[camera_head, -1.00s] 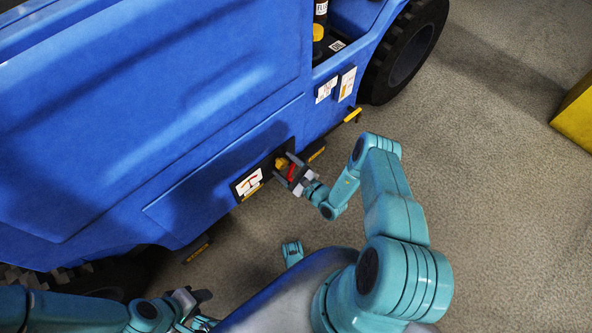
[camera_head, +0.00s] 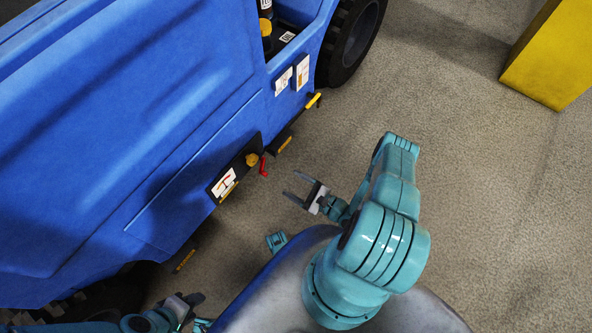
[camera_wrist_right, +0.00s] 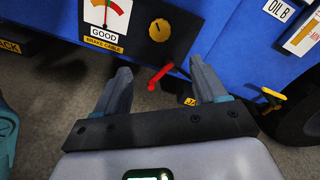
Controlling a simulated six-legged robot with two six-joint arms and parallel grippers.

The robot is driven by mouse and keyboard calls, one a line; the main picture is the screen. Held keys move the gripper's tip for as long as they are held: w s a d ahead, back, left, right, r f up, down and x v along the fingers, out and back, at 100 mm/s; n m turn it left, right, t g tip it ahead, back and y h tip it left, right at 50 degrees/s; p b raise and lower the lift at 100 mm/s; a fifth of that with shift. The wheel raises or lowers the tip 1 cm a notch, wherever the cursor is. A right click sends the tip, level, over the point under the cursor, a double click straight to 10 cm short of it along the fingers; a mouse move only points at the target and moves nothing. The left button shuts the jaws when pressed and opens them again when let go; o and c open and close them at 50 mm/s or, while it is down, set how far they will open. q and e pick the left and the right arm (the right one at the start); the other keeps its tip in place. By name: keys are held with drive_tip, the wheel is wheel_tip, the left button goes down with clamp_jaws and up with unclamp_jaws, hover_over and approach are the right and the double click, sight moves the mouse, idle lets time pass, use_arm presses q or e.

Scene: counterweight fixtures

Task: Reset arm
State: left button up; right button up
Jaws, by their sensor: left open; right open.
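My right gripper (camera_head: 297,189) is open and empty, drawn back from the blue vehicle (camera_head: 150,110) with floor between them. In the right wrist view my right gripper (camera_wrist_right: 163,82) has its two fingers spread apart toward the vehicle's side. A red lever (camera_head: 263,166) sticks out beside a yellow knob (camera_head: 252,159) on a dark panel. The red lever (camera_wrist_right: 160,75) shows between the fingertips in the wrist view, beyond them and untouched. My left gripper (camera_head: 192,304) is at the bottom left, open, with nothing seen in it.
A gauge (camera_wrist_right: 106,17) on the panel reads "GOOD" above a "BRAKE CABLE" label. A yellow handle (camera_head: 313,100) juts from the vehicle's lower side near a black wheel (camera_head: 352,42). A yellow block (camera_head: 548,60) stands at the upper right. Floor (camera_head: 480,200) to the right is clear.

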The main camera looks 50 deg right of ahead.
drive_tip(key=shift+w+a, duration=0.1)
idle(0.3)
drive_tip(key=s+a+r+n+g+y, duration=0.1)
drive_tip(key=a+r+n+g+y, duration=0.2)
drive_tip(key=a+n+g+y, duration=0.45)
drive_tip(key=s+a+r+n+g+y, duration=0.2)
drive_tip(key=a+g+y, duration=0.25)
drive_tip(key=a, duration=0.65)
drive_tip(key=s+a+r+n+g+h, duration=0.1)
drive_tip(key=s+r+n+g+h, duration=0.1)
drive_tip(key=s+n+g+h, duration=0.6)
drive_tip(key=w+a+r+n+t+h, duration=0.1)
drive_tip(key=w+r+n+t+h, duration=0.15)
drive_tip(key=w+r+n, duration=0.5)
wheel_tip(320, 180, up, 22)
drive_tip(key=s+n+p, duration=0.1)
drive_tip(key=p, duration=2.3)
drive_tip(key=shift+s, duration=0.35)
